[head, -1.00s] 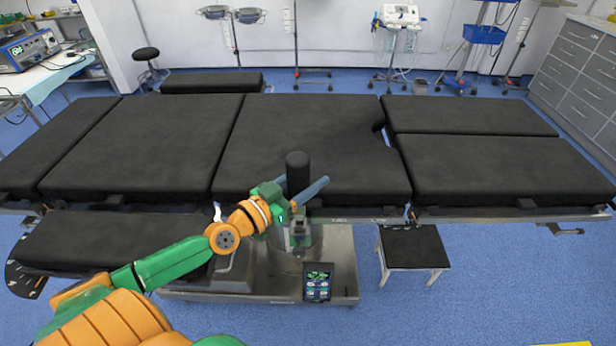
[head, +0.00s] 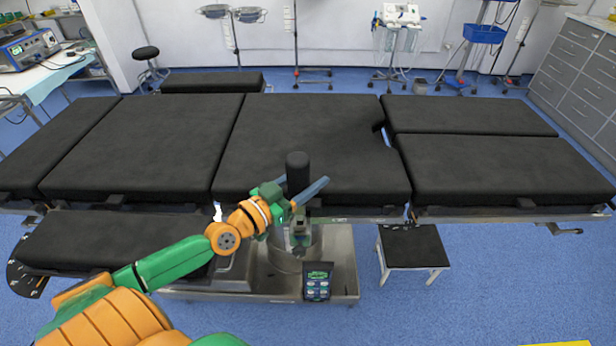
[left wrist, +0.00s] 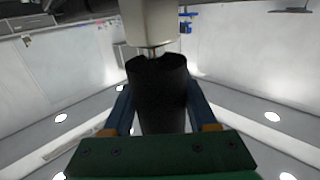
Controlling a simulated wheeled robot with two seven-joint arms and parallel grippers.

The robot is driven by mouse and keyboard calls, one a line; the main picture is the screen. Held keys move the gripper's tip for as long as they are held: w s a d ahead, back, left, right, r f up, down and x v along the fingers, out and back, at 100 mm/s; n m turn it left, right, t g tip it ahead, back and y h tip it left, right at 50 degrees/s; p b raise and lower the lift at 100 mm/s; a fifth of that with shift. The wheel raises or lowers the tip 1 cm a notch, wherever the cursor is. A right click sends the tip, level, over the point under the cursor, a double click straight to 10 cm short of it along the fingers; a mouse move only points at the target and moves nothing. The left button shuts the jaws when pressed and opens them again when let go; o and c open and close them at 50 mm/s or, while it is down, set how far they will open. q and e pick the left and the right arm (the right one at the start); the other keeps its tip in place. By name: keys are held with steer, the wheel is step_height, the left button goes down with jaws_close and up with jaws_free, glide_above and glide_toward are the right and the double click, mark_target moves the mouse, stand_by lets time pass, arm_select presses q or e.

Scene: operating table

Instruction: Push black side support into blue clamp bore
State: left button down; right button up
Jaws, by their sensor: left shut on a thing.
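The black side support (head: 298,168), a dark cylinder, stands upright at the near edge of the operating table in the head view. My left gripper (head: 305,190) is shut on it, with its blue fingers reaching past it to the right. In the left wrist view the side support (left wrist: 160,95) fills the space between the two blue fingers of the left gripper (left wrist: 160,105). I cannot pick out the blue clamp or its bore; the gripper and support cover that part of the table edge. My right gripper is not in view.
The black-padded operating table (head: 310,140) runs across the view. Below the gripper are the steel table base (head: 270,283) and a small control panel (head: 318,282). A stool with a black seat (head: 412,247) stands at the right.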

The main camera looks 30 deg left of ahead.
arm_select(q)
steer(key=shift+f, duration=0.15)
steer(key=shift+f+b, duration=0.3)
steer(key=shift+b, duration=0.15)
steer(key=shift+f+b, duration=0.8)
steer(key=shift+f, duration=0.15)
steer(key=shift+f, duration=0.15)
steer(key=shift+c, duration=0.6)
jaws_free()
steer(key=shift+s, duration=0.1)
steer(key=shift+s+a, duration=0.1)
steer(key=shift+s, duration=0.25)
steer(key=v, duration=0.6)
